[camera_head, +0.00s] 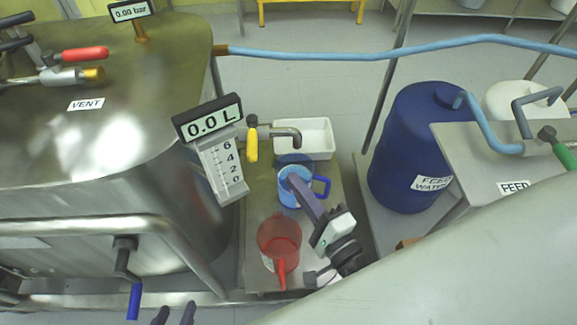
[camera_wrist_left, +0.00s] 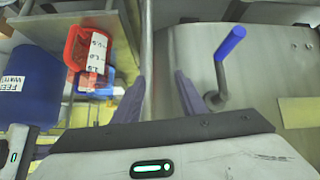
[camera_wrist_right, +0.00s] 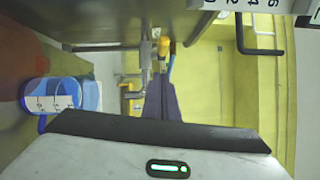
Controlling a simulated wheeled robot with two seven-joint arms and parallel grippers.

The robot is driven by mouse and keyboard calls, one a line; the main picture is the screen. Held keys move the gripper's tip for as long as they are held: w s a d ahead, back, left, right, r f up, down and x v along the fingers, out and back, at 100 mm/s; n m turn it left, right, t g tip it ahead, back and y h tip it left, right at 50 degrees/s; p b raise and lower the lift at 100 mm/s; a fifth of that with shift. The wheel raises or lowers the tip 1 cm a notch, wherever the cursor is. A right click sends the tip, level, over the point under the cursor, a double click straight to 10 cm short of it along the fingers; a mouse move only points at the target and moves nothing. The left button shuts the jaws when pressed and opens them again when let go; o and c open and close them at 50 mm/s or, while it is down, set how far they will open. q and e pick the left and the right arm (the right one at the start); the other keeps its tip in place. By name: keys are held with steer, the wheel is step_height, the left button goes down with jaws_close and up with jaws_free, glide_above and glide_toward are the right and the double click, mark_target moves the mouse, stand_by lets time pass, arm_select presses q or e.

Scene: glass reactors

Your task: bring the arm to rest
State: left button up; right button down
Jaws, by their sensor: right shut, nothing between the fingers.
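My right gripper (camera_head: 294,180) is shut and empty; in the head view its purple fingers overlap the blue jug (camera_head: 295,201). In the right wrist view the closed fingers (camera_wrist_right: 161,98) stand clear of the blue jug (camera_wrist_right: 38,91), which is at the left. My left gripper (camera_head: 174,315) shows only its fingertips at the bottom edge of the head view. In the left wrist view its fingers (camera_wrist_left: 163,90) are apart with nothing gripped, beside a blue-handled valve (camera_wrist_left: 230,44).
A yellow-handled tap (camera_head: 252,145) and a level gauge (camera_head: 218,168) project from the steel vessel (camera_head: 110,150). A blue feed-water drum (camera_head: 405,150) stands right.

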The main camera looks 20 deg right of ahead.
steer(key=shift+s+a, duration=0.1)
steer(key=shift+s, duration=0.7)
